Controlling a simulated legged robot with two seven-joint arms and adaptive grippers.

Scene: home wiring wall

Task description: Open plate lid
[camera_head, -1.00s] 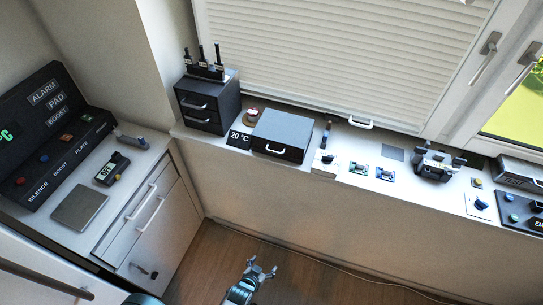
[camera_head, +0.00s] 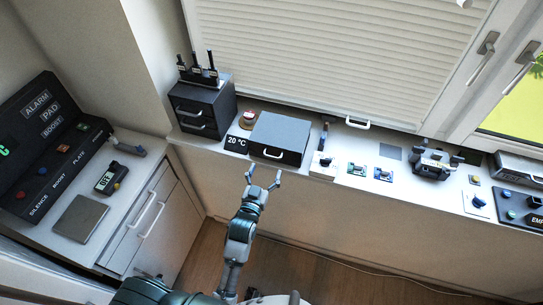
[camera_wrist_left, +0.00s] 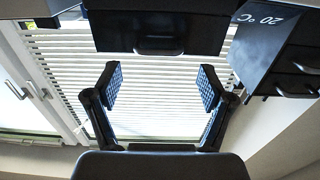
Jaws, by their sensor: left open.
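The plate is a dark box with a grey lid (camera_head: 283,130) on the sill, and its lid looks shut. A light handle (camera_head: 273,155) is on its front face. In the left wrist view the box front (camera_wrist_left: 120,35) is at the top, with its handle (camera_wrist_left: 158,52) above the jaws. My left gripper (camera_head: 263,182) is open and empty, just below and in front of the handle, apart from it. Its two padded fingers also show wide apart in the wrist view (camera_wrist_left: 160,86). My right gripper is not in view.
The left counter holds a grey plate (camera_head: 80,218). Space before the sill is free.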

